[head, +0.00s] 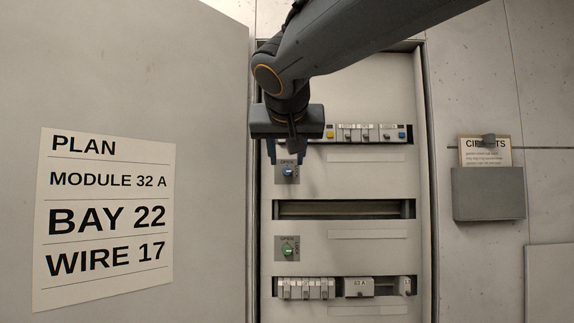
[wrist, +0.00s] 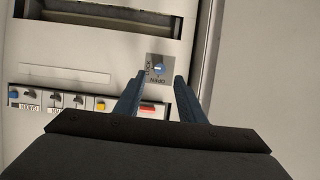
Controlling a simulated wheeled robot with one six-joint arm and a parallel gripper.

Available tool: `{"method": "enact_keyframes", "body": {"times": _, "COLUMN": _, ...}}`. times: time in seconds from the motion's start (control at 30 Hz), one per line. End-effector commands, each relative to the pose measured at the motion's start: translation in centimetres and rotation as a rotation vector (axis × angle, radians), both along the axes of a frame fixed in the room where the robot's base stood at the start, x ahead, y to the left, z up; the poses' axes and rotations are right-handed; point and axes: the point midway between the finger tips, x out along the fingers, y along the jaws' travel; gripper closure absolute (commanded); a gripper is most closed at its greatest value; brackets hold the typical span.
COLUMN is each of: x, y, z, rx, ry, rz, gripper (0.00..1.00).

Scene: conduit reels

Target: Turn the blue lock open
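The blue lock (head: 288,172) is a small round knob on a grey plate on the cabinet panel, with OPEN marked above it and LOCK beside it. In the wrist view the blue lock (wrist: 159,68) shows just beyond the fingertips, roughly centred between them. A light mark on it looks turned toward LOCK, but it is small. My gripper (head: 286,160) is open and empty, with its two fingers apart in front of the panel. The gripper also shows in the wrist view (wrist: 160,78). I see no contact with the knob.
A green lock (head: 288,250) sits lower on the panel. A breaker row (head: 365,134) lies above the blue lock, and an empty slot (head: 345,209) lies below. The open door (head: 215,200) with a plan sheet (head: 105,215) stands left. A grey holder (head: 488,195) hangs right.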

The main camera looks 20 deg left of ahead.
Motion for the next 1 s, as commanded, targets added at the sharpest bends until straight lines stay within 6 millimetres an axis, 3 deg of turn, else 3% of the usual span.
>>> {"method": "enact_keyframes", "body": {"times": 0.3, "x": 3.8, "y": 1.0, "z": -1.6, "rx": -0.002, "ry": 0.002, "rz": -0.001, "gripper": 0.64}}
{"method": "enact_keyframes", "body": {"times": 0.67, "x": 4.3, "y": 1.1, "z": -1.9, "rx": -0.001, "ry": 0.001, "rz": 0.000, "gripper": 0.64}}
{"method": "enact_keyframes", "body": {"times": 0.9, "x": 4.3, "y": 1.1, "z": -1.9, "rx": -0.001, "ry": 0.002, "rz": 0.000, "gripper": 1.00}}
{"method": "enact_keyframes", "body": {"times": 1.0, "x": 4.3, "y": 1.1, "z": -1.9, "rx": -0.001, "ry": 0.002, "rz": 0.000, "gripper": 1.00}}
